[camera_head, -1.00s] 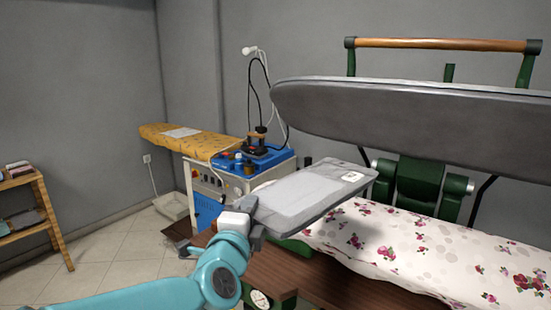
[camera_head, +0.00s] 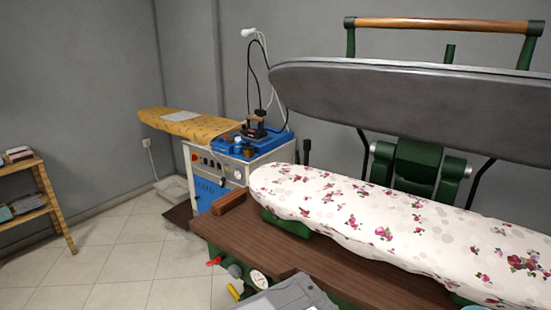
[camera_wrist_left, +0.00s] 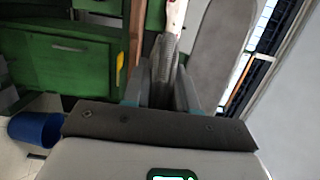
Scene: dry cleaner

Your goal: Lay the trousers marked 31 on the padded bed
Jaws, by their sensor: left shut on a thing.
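The padded bed (camera_head: 400,228) has a white cover with red flowers and lies bare under the raised press head. My left gripper (camera_wrist_left: 161,92) is shut on a grey folded garment (camera_wrist_left: 165,62), seen nearly edge-on between its fingers in the left wrist view. A grey piece at the bottom edge of the head view (camera_head: 288,299) seems to be part of this garment, in front of the bed and apart from it. No number can be read on it. A sliver of the floral bed (camera_wrist_left: 177,14) shows beyond the garment. My right gripper is not in view.
The grey press head (camera_head: 420,105) with a wooden handle bar (camera_head: 440,28) is raised above the bed. A brown wooden shelf (camera_head: 235,232) runs along the bed's front. A steam iron on a blue-topped unit (camera_head: 245,150) stands left. A blue bucket (camera_wrist_left: 38,128) is on the floor.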

